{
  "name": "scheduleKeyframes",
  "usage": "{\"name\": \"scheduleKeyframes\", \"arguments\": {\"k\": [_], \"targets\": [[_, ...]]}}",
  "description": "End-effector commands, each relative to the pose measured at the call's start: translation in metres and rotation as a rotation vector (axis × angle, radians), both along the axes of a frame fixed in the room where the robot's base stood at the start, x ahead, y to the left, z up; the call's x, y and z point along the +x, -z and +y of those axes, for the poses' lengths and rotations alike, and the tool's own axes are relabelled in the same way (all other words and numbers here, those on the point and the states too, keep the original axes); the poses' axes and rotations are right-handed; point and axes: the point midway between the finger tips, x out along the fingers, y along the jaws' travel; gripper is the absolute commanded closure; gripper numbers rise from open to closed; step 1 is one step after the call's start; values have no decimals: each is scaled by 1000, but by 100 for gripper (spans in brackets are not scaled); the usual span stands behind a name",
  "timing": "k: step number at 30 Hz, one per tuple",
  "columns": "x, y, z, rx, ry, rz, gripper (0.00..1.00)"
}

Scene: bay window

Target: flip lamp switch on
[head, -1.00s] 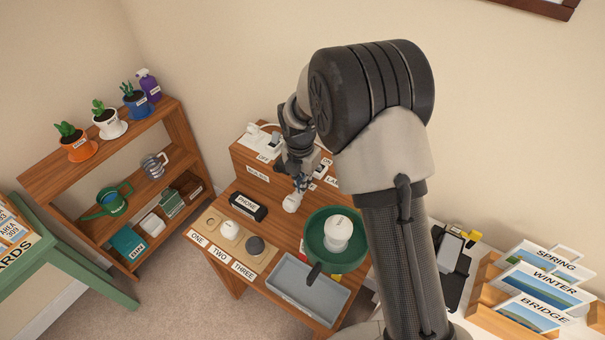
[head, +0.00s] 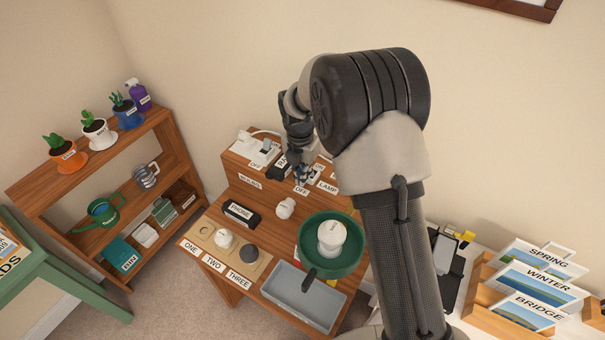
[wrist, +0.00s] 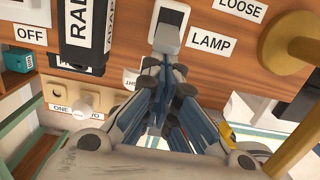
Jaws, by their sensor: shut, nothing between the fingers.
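The lamp switch (wrist: 172,24) is a pale plate with a grey rocker, at the top middle of the wrist view beside the LAMP label (wrist: 212,42). In the head view the switch is mostly hidden by my arm, near the LAMP label (head: 327,186) and an OFF label (head: 301,191) on the raised wooden shelf. My gripper (head: 300,178) is at the front edge of this shelf, by the OFF label. In the wrist view my gripper (wrist: 166,68) is shut and empty, its tips just below the switch. I cannot tell whether they touch it.
A second switch (head: 267,145) with an OFF label stands left on the shelf, next to a black RADIO adapter (wrist: 76,35).

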Motion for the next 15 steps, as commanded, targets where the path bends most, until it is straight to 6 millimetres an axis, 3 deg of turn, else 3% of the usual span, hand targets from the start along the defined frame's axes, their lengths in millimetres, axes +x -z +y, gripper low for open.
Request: {"name": "scheduleKeyframes", "arguments": {"k": [15], "targets": [[6, -8, -4, 0, 1, -1, 100]]}}
